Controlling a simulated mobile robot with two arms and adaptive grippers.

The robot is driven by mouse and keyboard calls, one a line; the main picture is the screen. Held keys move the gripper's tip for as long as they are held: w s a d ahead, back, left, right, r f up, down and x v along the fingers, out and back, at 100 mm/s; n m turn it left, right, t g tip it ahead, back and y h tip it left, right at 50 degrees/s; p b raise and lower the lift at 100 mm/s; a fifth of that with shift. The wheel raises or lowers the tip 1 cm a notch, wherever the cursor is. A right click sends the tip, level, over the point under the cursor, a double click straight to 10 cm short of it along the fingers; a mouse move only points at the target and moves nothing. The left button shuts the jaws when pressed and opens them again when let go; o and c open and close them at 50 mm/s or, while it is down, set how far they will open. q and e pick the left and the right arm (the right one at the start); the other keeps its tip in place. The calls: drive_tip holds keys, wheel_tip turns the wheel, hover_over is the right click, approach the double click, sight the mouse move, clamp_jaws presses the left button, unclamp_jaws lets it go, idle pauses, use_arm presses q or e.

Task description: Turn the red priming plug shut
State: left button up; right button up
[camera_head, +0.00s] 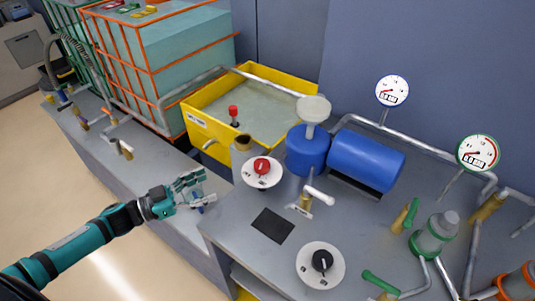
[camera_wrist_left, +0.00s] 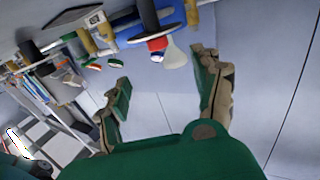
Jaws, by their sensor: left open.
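In the head view a red knob (camera_head: 262,165) sits on a round white dial plate at the left edge of the grey bench, in front of the blue pump. A second, smaller red-topped piece (camera_head: 233,112) stands upright at the yellow tray; I cannot tell from its look which of the two is the priming plug. My left gripper (camera_head: 203,189) is open and empty, left of the dial and apart from it. In the left wrist view its two fingers (camera_wrist_left: 165,90) are spread, and a small red part (camera_wrist_left: 157,43) shows beyond them. My right gripper is not in view.
The blue pump (camera_head: 366,160) with a white funnel (camera_head: 314,108) stands behind the dial. A white-handled valve (camera_head: 318,195) and a black-knobbed dial (camera_head: 322,261) are on the bench. The yellow tray (camera_head: 207,128) lies behind my gripper. Two gauges stand at the back right.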

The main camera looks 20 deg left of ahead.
use_arm(q)
drive_tip(key=p, duration=0.3)
approach(261, 164)
drive_tip(key=x, duration=0.9)
drive_tip(key=shift+w+f, duration=0.15)
drive_tip(key=shift+f, duration=0.05)
drive_tip(key=shift+w+d, duration=0.35)
drive_tip(key=shift+d, duration=0.05)
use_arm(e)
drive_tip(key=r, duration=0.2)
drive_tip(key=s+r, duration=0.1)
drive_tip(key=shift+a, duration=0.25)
